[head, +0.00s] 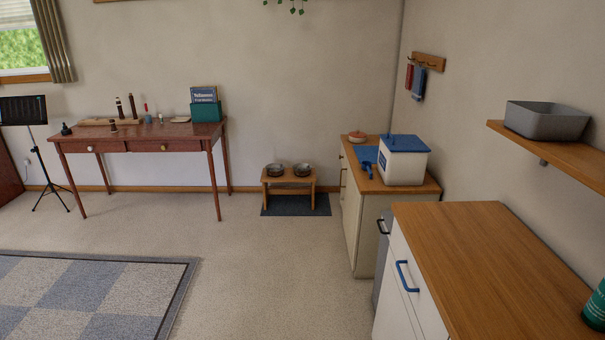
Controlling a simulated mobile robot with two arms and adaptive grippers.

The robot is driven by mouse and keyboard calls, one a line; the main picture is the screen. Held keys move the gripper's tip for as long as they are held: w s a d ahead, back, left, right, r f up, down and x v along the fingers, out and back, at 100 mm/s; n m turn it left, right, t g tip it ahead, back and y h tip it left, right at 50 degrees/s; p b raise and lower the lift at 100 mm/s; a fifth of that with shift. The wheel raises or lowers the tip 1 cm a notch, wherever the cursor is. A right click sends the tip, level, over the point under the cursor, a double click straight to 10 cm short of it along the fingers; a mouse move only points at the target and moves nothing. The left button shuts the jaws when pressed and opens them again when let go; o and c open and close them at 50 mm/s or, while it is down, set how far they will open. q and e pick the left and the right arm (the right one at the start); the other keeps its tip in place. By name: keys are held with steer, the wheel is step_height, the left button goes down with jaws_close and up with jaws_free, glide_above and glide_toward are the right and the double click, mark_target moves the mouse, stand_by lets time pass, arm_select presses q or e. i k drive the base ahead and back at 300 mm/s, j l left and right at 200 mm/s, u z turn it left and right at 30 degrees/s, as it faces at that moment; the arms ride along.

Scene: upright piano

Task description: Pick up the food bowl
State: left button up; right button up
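Two round metal bowls sit side by side in a small wooden raised stand near the far wall. The left bowl (275,169) and the right bowl (302,170) both look dark inside; I cannot tell from here which is the food bowl. The stand (289,181) rests on a dark grey mat (320,205) on the floor. Neither of my grippers shows in the head view.
A wooden desk (185,136) stands left of the stand. Right are a low cabinet (362,225) with a white blue-lidded bin (403,165) and a nearer wood-topped cabinet (470,255). A checked rug (90,295) lies at left. The floor between is clear.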

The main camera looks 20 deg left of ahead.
mark_target(301, 169)
steer(key=i+j+u, duration=0.7)
steer(key=i, duration=0.25)
steer(key=i+j+u, duration=0.3)
steer(key=i, duration=0.25)
steer(key=i+u, duration=0.35)
steer(key=i, duration=0.15)
steer(key=i+z, duration=0.1)
steer(key=i, duration=0.75)
steer(key=i+j+z, duration=0.1)
steer(key=i, duration=0.8)
steer(key=j, duration=0.1)
